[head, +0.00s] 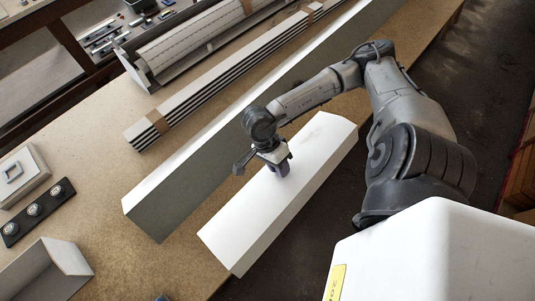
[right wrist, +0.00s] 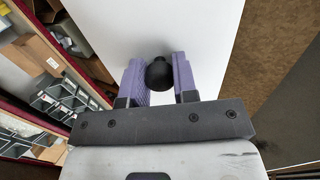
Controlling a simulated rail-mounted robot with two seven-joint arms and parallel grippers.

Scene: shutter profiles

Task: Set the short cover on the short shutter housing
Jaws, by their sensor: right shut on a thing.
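The short cover (head: 285,195) is a white, box-like profile with a bevelled edge, lying diagonally at the table's front edge in the head view. Its white top (right wrist: 205,40) fills the middle of the right wrist view. My right gripper (head: 282,167) is over the middle of this top. Its purple fingers are shut on a black knob (right wrist: 159,73) on the cover. A grey open housing (head: 190,42) with a slatted roll inside lies at the back; I cannot tell whether it is the short one. My left gripper is not in view.
A long white-and-grey profile (head: 225,132) lies just behind the cover. Strapped slats (head: 195,93) lie beyond it. At left are a grey lidded box (head: 22,177), a black strip with round fittings (head: 38,211) and an open pale channel (head: 45,272). Bare tabletop shows at front left.

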